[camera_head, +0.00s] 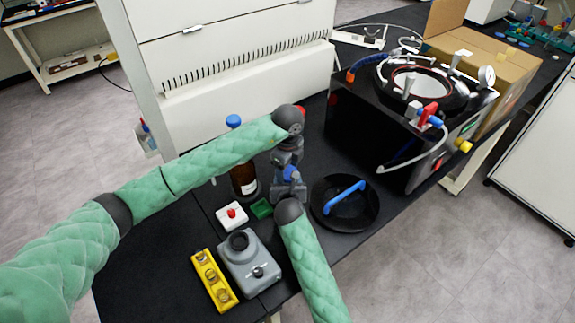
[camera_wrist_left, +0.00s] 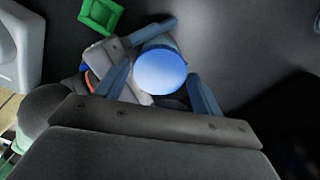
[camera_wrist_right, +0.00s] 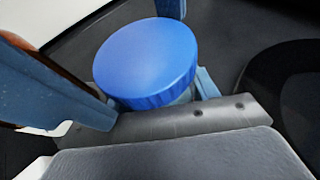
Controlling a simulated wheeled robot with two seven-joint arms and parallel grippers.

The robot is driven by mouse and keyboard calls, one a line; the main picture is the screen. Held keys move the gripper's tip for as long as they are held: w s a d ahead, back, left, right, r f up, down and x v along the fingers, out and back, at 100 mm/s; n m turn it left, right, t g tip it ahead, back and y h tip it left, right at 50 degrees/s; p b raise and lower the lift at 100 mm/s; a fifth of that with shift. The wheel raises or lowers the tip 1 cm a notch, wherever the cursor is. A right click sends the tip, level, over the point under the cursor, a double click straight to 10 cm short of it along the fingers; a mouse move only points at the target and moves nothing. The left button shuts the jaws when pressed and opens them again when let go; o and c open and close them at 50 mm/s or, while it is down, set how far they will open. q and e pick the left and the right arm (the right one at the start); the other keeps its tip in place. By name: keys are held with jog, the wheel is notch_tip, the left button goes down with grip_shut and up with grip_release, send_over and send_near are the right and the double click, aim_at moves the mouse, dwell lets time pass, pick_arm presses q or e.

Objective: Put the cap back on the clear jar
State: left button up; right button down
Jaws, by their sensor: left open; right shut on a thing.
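A round blue cap (camera_head: 290,173) shows between my two grippers in the head view; it also shows from above in the left wrist view (camera_wrist_left: 160,72) and large in the right wrist view (camera_wrist_right: 148,58). Under it a small part of the clear jar (camera_wrist_right: 183,97) shows; most of the jar is hidden. Cap and jar look in line, but I cannot tell whether the cap is seated. My left gripper (camera_wrist_left: 160,88) points down, open, with a finger on each side of the cap. My right gripper (camera_head: 286,190) is low, shut on the jar below the cap.
A brown bottle (camera_head: 243,180) stands left of the grippers. A black lid (camera_head: 330,217) lies right, near the freeze dryer (camera_head: 370,130).

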pick_arm(q)
jog(key=shift+c, duration=0.5)
jog(key=c, duration=0.7)
jog(key=shift+m, duration=1.7)
jog(key=o, duration=1.1)
jog(key=shift+c, duration=0.2)
jog(key=shift+r, duration=2.25)
jog(key=shift+c, duration=0.3)
